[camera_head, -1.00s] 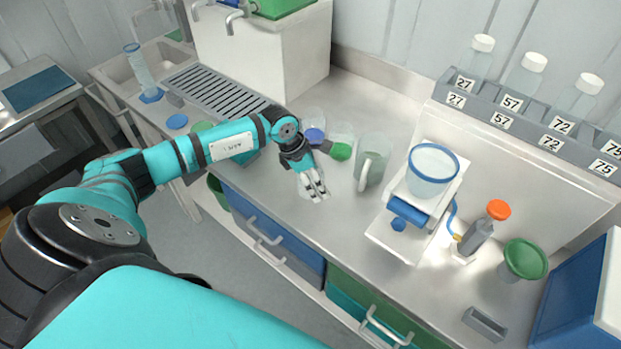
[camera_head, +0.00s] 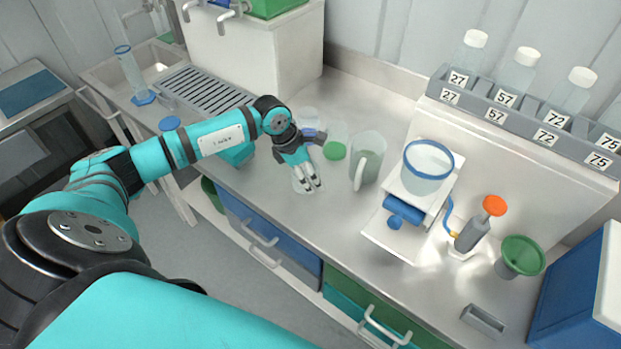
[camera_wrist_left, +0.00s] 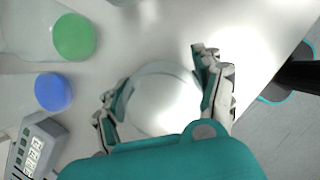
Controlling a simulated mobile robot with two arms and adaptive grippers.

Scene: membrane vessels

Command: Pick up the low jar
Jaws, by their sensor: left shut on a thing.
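The low jar is a clear, wide, round glass vessel, seen from above in the left wrist view (camera_wrist_left: 165,98) between my two fingers. In the head view, only part of the low jar (camera_head: 300,186) shows around the fingertips, near the counter's front edge. My left gripper (camera_head: 307,186) points down and is shut on the jar, with fingers on opposite sides of its rim. It also shows in the left wrist view (camera_wrist_left: 165,90). I cannot tell whether the jar is touching the counter. My right gripper is not in view.
A clear jug (camera_head: 368,160) is to the right, then a white stand (camera_head: 392,232) bearing a blue-rimmed vessel (camera_head: 427,170). Counter in front of the jug is clear.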

